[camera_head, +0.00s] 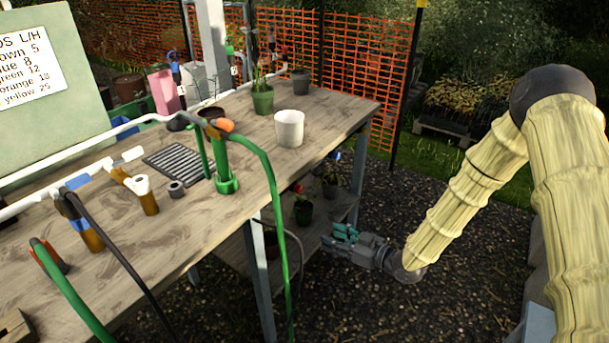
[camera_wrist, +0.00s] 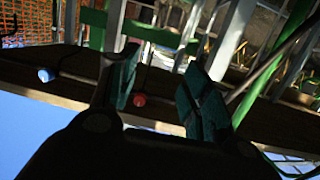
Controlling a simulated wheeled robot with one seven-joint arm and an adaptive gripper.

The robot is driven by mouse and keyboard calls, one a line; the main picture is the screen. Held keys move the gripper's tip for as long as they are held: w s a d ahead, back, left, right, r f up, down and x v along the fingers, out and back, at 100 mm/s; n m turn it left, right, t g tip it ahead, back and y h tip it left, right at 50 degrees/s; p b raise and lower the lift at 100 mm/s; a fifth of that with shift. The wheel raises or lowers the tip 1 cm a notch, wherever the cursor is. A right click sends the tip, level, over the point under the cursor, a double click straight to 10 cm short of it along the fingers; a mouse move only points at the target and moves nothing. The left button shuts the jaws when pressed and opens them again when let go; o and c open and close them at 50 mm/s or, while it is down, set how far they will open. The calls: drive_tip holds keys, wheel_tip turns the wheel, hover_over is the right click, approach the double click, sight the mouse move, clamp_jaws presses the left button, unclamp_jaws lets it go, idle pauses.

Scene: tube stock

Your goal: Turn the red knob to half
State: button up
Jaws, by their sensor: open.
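The red knob (camera_wrist: 139,100) is small and round in the wrist view, at the dark edge of the bench and roughly between my fingers. In the head view a small red spot (camera_head: 297,188) under the bench's right edge looks like the same knob. My gripper (camera_head: 345,232) is to the right of the bench, below its top, with its teal fingers toward the bench. In the wrist view my gripper (camera_wrist: 162,82) is open, its fingers apart with nothing held. The knob appears apart from the fingers. Its pointer and any marks are too small to read.
A blue knob (camera_wrist: 46,75) sits left of the red one in the wrist view. The bench (camera_head: 330,117) carries a white pot (camera_head: 289,128), green pots and pipes. A green hose (camera_head: 272,190) hangs over its edge. Potted plants stand on the lower shelf.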

sight(301, 190)
drive_tip(key=w+r+n+y+p, duration=0.2)
drive_tip(key=w+r+n+y, duration=0.1)
drive_tip(key=r, duration=0.7)
drive_tip(key=p+x, duration=0.1)
drive_tip(key=x, duration=0.9)
drive_tip(key=shift+w+a+f+p, duration=0.1)
drive_tip(key=shift+w+a+p, duration=0.1)
drive_tip(key=shift+w+p, duration=0.1)
drive_tip(key=c, duration=1)
